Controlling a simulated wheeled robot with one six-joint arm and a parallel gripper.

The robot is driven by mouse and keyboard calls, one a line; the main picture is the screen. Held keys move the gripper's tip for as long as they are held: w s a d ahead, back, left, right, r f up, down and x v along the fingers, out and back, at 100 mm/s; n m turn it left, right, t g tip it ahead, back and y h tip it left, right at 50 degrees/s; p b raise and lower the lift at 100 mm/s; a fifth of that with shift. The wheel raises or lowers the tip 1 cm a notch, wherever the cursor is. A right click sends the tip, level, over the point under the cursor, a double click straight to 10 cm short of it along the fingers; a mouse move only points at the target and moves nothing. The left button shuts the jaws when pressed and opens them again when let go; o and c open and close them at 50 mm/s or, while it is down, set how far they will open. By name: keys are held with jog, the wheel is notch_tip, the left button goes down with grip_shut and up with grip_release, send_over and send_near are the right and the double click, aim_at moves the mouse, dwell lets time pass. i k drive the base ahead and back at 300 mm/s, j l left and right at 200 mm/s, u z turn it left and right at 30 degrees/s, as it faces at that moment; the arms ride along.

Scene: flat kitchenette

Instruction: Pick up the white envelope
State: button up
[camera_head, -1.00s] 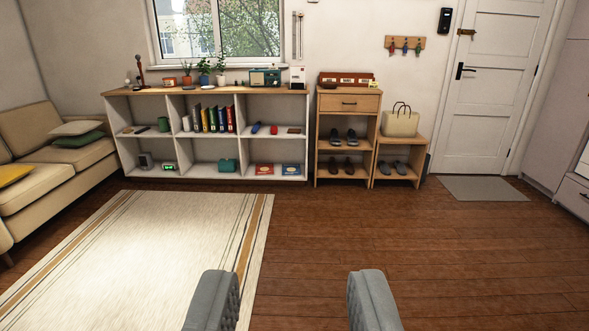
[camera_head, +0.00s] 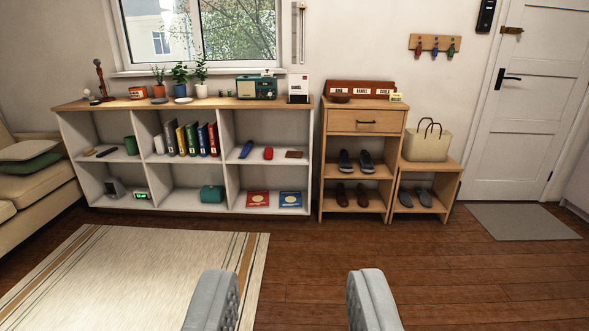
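My gripper (camera_head: 290,300) is open and empty, its two grey fingers wide apart above the wooden floor at the bottom of the view. I cannot make out a white envelope for certain. A reddish-brown organizer with white labels (camera_head: 359,89) stands on the wooden shoe cabinet (camera_head: 367,121). Small pale items in it are too small to tell apart. A white box-like item with a dark base (camera_head: 299,88) stands at the right end of the white shelf's top.
The white shelf unit (camera_head: 270,113) holds books, a teal radio (camera_head: 256,87) and plants. A handbag (camera_head: 427,142) sits on a low shoe rack. The sofa (camera_head: 35,185) is at left, the door (camera_head: 514,110) at right. Floor between rug (camera_head: 150,270) and doormat (camera_head: 522,221) is clear.

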aim_at(298, 83)
jog(key=i, duration=2.1)
jog(key=i+j+z, duration=0.1)
jog(key=i, duration=1.95)
